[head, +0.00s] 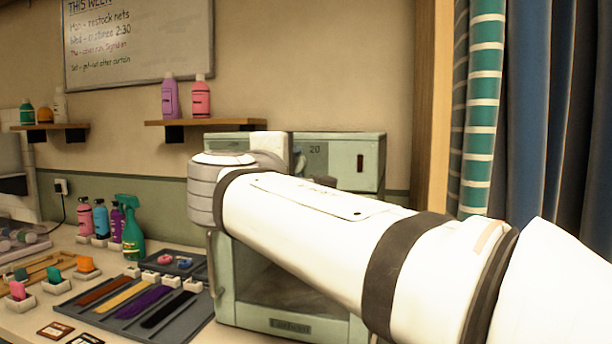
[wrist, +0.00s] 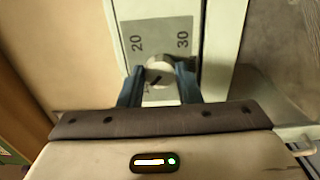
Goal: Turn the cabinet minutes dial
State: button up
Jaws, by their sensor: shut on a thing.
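The cabinet (head: 290,318) is pale green with a glass door and stands on the counter. My white arm crosses in front of it and hides much of its front. The wrist view shows the minutes dial (wrist: 157,72), a small round metal knob with a dark mark, on a panel (wrist: 160,32) printed with 20 and 30. My gripper (wrist: 159,80) has its two dark blue fingers on either side of the knob, shut on it.
A grey tray (head: 197,327) with coloured strips lies left of the cabinet. A green spray bottle (head: 133,240) and several other bottles stand further left. A shelf (head: 222,122) with two bottles hangs above. Blue curtains (head: 530,120) hang at the right.

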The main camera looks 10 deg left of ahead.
dwell(0.4)
jog(key=o, duration=1)
jog(key=s, duration=0.7)
jog(key=shift+s+a, duration=0.3)
jog(key=shift+s, duration=0.1)
jog(key=shift+f, duration=0.1)
